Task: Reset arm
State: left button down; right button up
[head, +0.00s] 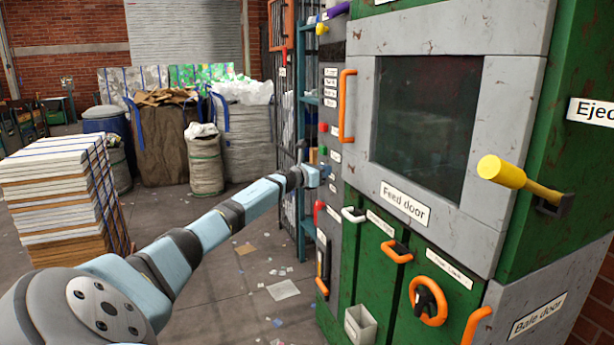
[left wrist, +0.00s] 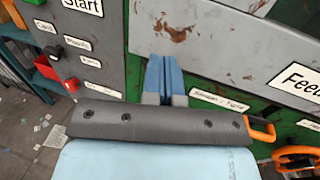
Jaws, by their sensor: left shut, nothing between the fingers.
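My left gripper (head: 322,174) reaches in from the left to the narrow grey control panel (head: 327,240) at the left edge of the green machine. In the left wrist view its two blue fingers (left wrist: 163,74) are together with nothing between them. The left wrist view shows a black knob (left wrist: 52,52) and a red control (left wrist: 70,85) left of the fingers, below a "Start" label (left wrist: 83,5). Several small labels are too blurred to read. My right gripper is in neither view.
The feed door (head: 480,230) with its orange handle (head: 346,105) is right of the gripper. A yellow lever (head: 520,180) sticks out farther right. Below are an orange wheel (head: 428,301) and a small grey bin (head: 360,325). Stacked bales (head: 62,195) stand left; littered floor lies between.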

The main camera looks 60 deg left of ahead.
pick_arm(q)
jog(key=shift+s+a+b, duration=0.1)
jog(key=shift+s+a, duration=0.15)
jog(key=shift+s, duration=0.7)
jog(key=shift+s+a+b, duration=0.1)
jog(key=shift+s+a, duration=0.1)
jog(key=shift+s, duration=0.8)
jog(key=shift+s+a+b, duration=0.1)
jog(key=shift+s+a, duration=0.15)
jog(key=shift+s, duration=0.7)
jog(key=shift+f, duration=0.1)
